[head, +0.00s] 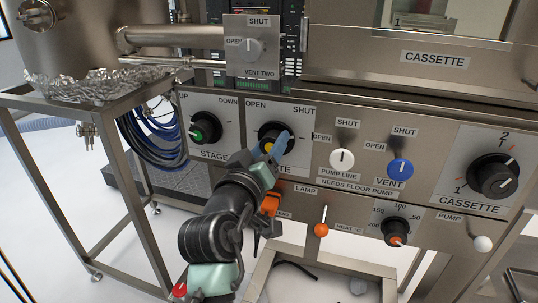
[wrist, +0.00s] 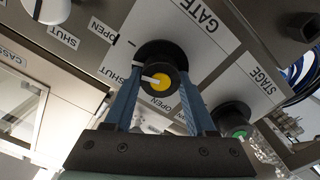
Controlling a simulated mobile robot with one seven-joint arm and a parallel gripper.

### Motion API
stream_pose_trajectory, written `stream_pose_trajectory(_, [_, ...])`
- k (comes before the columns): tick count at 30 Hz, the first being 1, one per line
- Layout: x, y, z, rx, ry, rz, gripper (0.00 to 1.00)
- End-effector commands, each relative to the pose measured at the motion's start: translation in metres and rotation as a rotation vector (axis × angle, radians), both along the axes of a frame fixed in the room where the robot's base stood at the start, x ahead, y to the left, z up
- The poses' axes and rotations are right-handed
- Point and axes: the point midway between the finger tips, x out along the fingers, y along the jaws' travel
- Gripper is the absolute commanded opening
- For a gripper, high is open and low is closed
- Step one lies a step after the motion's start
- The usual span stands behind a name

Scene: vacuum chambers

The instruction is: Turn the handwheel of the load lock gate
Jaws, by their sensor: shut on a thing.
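The load lock gate handwheel is a black knob with a yellow centre cap (head: 268,147) on the front panel, under OPEN and SHUT labels. In the wrist view the knob (wrist: 160,82) sits between my two blue fingers, and a white mark on it points left, near the SHUT label. My gripper (head: 276,145) is shut on the knob; it also shows in the wrist view (wrist: 160,90). My arm hides part of the GATE label in the head view.
The stage knob (head: 205,128) with a green centre is to the left. The white pump line knob (head: 342,159) and blue vent knob (head: 400,169) are to the right. An orange-tipped lamp lever (head: 321,229) and heat dial (head: 395,232) are below right. A metal frame (head: 120,165) stands left.

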Motion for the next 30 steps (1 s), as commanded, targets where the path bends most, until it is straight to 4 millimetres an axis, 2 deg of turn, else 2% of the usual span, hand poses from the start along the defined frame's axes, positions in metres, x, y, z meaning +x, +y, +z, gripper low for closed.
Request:
stream_pose_trajectory(6, [-0.0002, 0.0, -0.0039, 0.161, -0.048, 0.0, 0.0])
stream_pose_trajectory(13, [-0.0004, -0.0005, -0.0023, 0.271, -0.085, -0.001, 0.0])
stream_pose_trajectory(30, [-0.0004, -0.0008, -0.0016, 0.335, -0.103, -0.001, 0.0])
